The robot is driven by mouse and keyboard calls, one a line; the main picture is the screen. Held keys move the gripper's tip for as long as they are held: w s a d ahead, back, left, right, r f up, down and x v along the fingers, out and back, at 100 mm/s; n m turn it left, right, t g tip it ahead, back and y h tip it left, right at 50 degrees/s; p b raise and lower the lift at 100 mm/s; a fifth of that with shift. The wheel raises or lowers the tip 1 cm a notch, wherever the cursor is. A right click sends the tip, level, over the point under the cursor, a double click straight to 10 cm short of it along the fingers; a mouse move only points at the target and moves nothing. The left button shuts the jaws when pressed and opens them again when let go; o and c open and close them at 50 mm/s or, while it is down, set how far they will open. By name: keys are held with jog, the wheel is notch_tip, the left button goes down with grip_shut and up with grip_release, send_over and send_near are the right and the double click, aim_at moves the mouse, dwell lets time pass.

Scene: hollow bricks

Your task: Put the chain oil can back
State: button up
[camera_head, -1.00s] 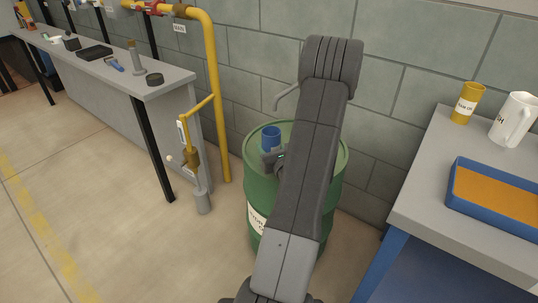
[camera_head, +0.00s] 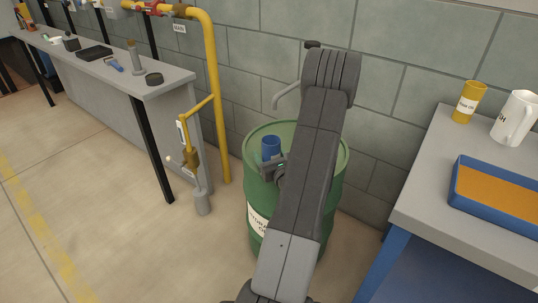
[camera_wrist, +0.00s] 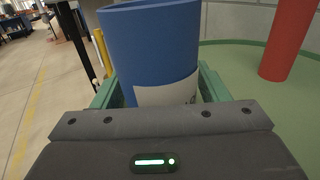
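A blue can (camera_head: 271,148) with a white label is over the left part of the green drum's top (camera_head: 262,134). In the wrist view the can (camera_wrist: 152,45) stands upright between my green fingers, and its label is mostly hidden. My gripper (camera_head: 270,168) is shut on the blue can. I cannot tell whether the can's base touches the drum top. A yellow can (camera_head: 469,102) with a white label stands on the right table; its lettering is too small to read surely.
A red post (camera_wrist: 287,40) stands on the drum top, right of the can. A grey spout (camera_head: 286,95) sticks out behind my arm. The right table (camera_head: 430,165) holds a white jug (camera_head: 514,117) and a blue tray (camera_head: 458,186). A yellow pipe (camera_head: 214,90) and a workbench (camera_head: 175,83) are left.

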jog(key=shift+r, duration=0.1)
jog(key=shift+s+d, duration=0.15)
jog(key=shift+s, duration=0.1)
jog(key=v, duration=1.1)
jog(key=shift+s+p, duration=0.25)
jog(key=shift+p, duration=0.1)
